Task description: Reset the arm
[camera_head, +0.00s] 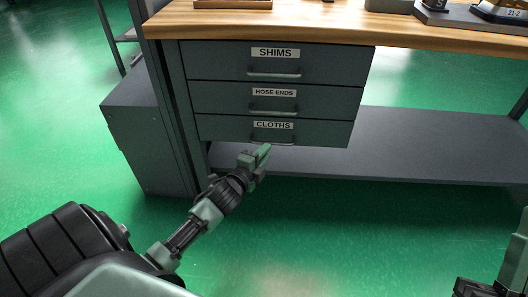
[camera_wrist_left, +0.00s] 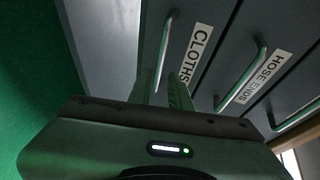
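My left gripper (camera_head: 262,156) reaches up from the lower left to the bottom drawer, labelled CLOTHS (camera_head: 315,132). Its fingertips are close to the bar handle (camera_head: 272,142) of that drawer, at its lower edge. In the left wrist view the two fingers (camera_wrist_left: 161,88) stand apart with a narrow gap. The CLOTHS handle (camera_wrist_left: 167,45) runs down toward that gap; I cannot tell whether the fingers touch it. The drawer front looks level with those above. Part of my right arm (camera_head: 515,255) shows at the right edge; its gripper is not visible.
Above are the HOSE ENDS drawer (camera_head: 325,101) and SHIMS drawer (camera_head: 335,66), both shut, under a wooden worktop (camera_head: 300,24). A grey lower shelf (camera_head: 430,150) extends right. The green floor (camera_head: 330,230) in front is clear.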

